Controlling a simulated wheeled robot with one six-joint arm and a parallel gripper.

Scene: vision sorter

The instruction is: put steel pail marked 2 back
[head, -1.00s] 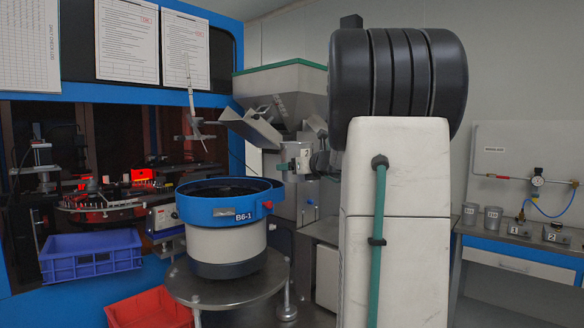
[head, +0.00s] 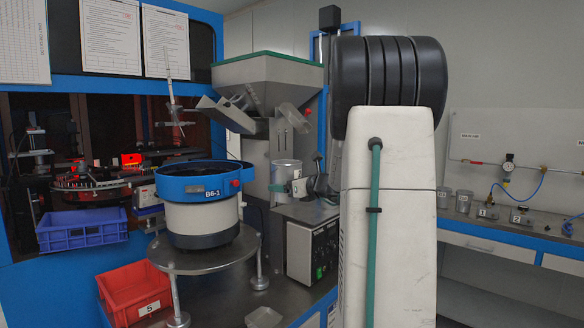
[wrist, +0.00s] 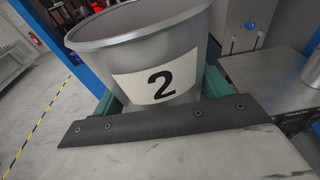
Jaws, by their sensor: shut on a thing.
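The steel pail marked 2 (wrist: 190,48) fills the upper middle of the wrist view, its black 2 on a white label facing the camera. My gripper (wrist: 160,98) is shut on it, with a green finger at each side of the pail. The pail looks slightly tilted in this view, and its inside is mostly hidden. In the head view the pail (head: 286,172) is a small grey cylinder in front of the hopper machine, held by my gripper (head: 297,187). My arm hides part of the area behind it.
A bowl feeder marked B6-1 (head: 200,215) stands left of the pail, with a red crate (head: 135,290) below and a blue crate (head: 82,238) farther left. A control box (head: 313,245) is below the pail. The right bench holds grey cups (head: 463,201) and number markers 1 (head: 487,213) and 2 (head: 521,217).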

